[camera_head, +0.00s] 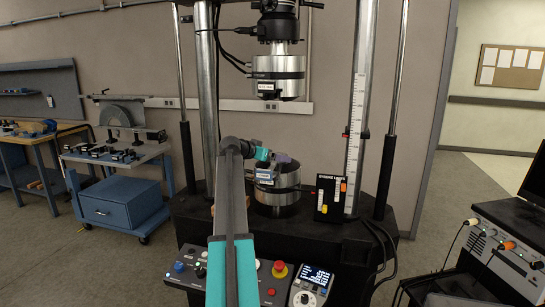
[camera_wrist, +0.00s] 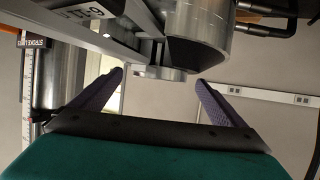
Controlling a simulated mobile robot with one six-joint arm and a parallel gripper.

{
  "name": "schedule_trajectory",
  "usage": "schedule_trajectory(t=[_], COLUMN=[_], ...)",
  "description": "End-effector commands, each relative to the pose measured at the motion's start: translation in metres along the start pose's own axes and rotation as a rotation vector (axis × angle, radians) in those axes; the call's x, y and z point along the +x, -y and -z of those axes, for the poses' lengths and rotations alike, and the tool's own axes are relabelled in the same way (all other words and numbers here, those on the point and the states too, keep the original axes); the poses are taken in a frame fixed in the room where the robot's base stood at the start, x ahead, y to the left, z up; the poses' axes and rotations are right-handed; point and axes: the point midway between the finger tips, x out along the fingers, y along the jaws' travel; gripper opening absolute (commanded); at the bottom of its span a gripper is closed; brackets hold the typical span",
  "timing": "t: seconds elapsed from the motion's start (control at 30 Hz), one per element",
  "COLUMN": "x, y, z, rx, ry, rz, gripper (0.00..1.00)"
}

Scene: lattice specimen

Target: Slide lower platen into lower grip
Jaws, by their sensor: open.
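The lower grip (camera_head: 279,196) is a wide silver cylinder with a white label, upright on the machine's dark base. My gripper (camera_head: 283,159) is at its top. In the wrist view, which appears upside down, the lower grip (camera_wrist: 198,35) fills the upper middle, its dark top end facing down. Whether the platen's stem is inside the grip is hidden.
The upper grip (camera_head: 278,75) hangs above with a clear gap. A vertical scale (camera_head: 354,130) and a small black panel with coloured parts (camera_head: 330,198) stand to the right. The control panel (camera_head: 270,275) is in front. Steel columns flank the grips.

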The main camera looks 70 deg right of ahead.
Motion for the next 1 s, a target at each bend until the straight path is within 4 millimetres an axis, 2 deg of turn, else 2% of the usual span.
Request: schedule_trajectory(t=[0.43, 1.0], x=[-0.002, -0.027], y=[0.000, 0.000], z=[0.001, 0.001], rx=[0.000, -0.001], ry=[-0.003, -0.003], rz=[0.001, 0.001], gripper=[1.00, 1.00])
